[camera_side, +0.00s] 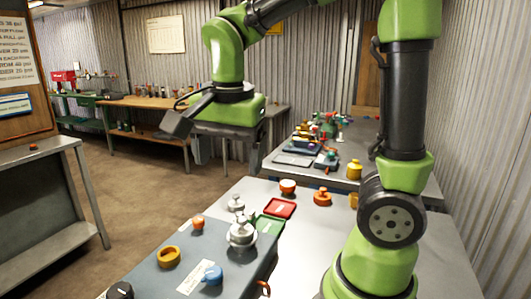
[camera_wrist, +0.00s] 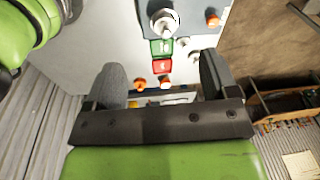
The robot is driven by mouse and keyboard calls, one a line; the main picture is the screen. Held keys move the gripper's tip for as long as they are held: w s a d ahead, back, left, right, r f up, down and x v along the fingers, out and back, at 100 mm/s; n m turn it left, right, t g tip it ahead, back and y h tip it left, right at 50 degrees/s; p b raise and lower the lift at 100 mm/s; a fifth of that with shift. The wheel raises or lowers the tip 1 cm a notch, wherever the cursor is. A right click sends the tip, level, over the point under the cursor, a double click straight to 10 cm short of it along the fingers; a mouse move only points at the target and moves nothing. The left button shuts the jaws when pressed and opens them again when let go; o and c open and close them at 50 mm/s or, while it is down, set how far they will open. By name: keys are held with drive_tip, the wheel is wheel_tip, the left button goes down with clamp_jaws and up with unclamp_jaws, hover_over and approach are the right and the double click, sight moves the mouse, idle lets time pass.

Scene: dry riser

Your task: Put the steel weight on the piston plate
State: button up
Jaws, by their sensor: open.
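A larger silver fitting with a round disc (camera_side: 241,236) stands upright on the blue-grey mat; it looks like the piston plate's unit, and it also shows in the wrist view (camera_wrist: 164,23). A smaller silver knobbed piece (camera_side: 236,203), probably the steel weight, stands behind it near the mat's far edge. It is small and pale in the wrist view (camera_wrist: 186,43). My gripper (camera_side: 218,145) is high above the table's far end, apart from both pieces. Its two dark fingers are wide apart in the wrist view (camera_wrist: 161,68), with nothing held between them.
A green tray (camera_side: 269,226) and a red tray (camera_side: 279,208) lie right of the silver pieces. An orange ring (camera_side: 168,258), a small orange piece (camera_side: 197,223) and a blue piece (camera_side: 212,274) are on the mat. Orange pieces (camera_side: 322,197) stand further back.

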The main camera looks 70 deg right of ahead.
drive_tip(key=s+a+r+n+t+y, duration=0.3)
drive_tip(key=s+n+t, duration=0.3)
drive_tip(key=n, duration=0.6)
drive_tip(key=s, duration=0.2)
drive_tip(key=shift+s+a, duration=0.25)
drive_tip(key=shift+s, duration=0.05)
idle(0.9)
